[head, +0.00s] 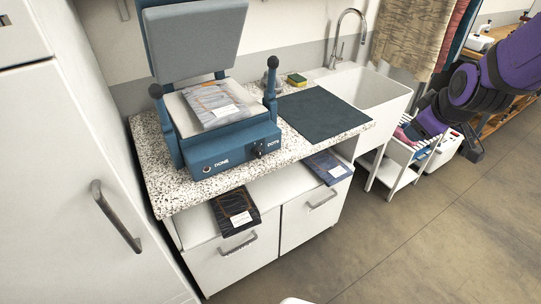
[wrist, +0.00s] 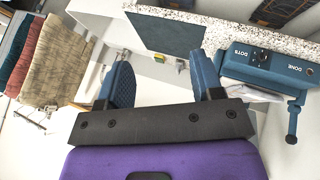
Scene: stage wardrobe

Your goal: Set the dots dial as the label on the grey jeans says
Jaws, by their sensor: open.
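The dots dial (head: 259,149) is a small dark knob on the front of a blue heat press (head: 222,158), beside the word DOTS; it also shows upside down in the wrist view (wrist: 257,57). Its exact setting is too small to read. Folded greyish jeans (head: 205,96) with a white label (head: 226,111) lie on the press's lower plate under the raised lid. The label's print cannot be read from here. My gripper (wrist: 163,72) is open and empty, apart from the dial and the press.
A DONE button (head: 207,169) sits left of the dial. Dark jeans (head: 231,207) and blue jeans (head: 327,166), both labelled, lie on the shelf below the speckled counter (head: 152,168). A dark mat (head: 318,112) and sink (head: 372,88) are at right. The floor in front is clear.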

